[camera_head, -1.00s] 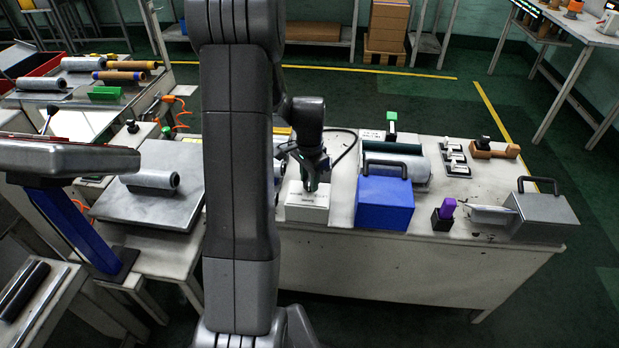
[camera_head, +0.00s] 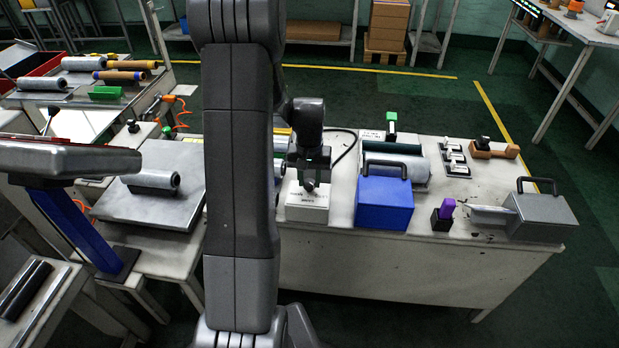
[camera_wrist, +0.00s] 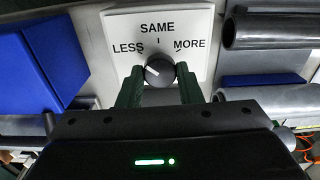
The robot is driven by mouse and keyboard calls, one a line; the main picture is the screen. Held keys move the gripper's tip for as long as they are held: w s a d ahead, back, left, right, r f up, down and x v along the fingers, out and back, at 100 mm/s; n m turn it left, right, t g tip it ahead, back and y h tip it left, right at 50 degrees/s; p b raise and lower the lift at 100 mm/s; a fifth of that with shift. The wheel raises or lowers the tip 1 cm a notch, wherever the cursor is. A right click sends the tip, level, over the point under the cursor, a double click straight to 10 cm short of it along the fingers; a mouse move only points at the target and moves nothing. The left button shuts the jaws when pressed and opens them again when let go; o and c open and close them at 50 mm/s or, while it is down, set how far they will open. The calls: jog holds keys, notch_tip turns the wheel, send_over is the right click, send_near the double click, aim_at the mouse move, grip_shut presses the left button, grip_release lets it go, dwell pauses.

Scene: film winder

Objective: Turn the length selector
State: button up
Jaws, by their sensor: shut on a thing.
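The length selector is a white box (camera_head: 307,211) on the near side of the long bench. In the wrist view its white face (camera_wrist: 195,24) reads LESS at left, SAME at top middle and MORE at right. Its round dark knob (camera_wrist: 159,71) has a short white mark slanting to the upper left, toward LESS. My gripper (camera_wrist: 160,76) is shut on the knob, with one dark green finger on each side. In the head view my gripper (camera_head: 310,181) comes down from above onto the box and partly hides the knob.
A blue box (camera_head: 385,205) with a black handle stands close to the right of the selector. Farther right are a purple-topped block (camera_head: 447,208) and a grey handled box (camera_head: 543,216). A grey plate with a roll (camera_head: 152,180) lies to the left.

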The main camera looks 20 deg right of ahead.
aim_at(309, 182)
jog(key=shift+n, duration=0.9)
jog(key=o, duration=1)
jog(key=shift+r, duration=0.1)
notch_tip(309, 182, up, 14)
jog(key=shift+f+p, duration=0.15)
jog(key=shift+p, duration=0.65)
notch_tip(309, 182, down, 14)
jog(key=shift+r+b, duration=0.1)
jog(key=shift+b, duration=0.65)
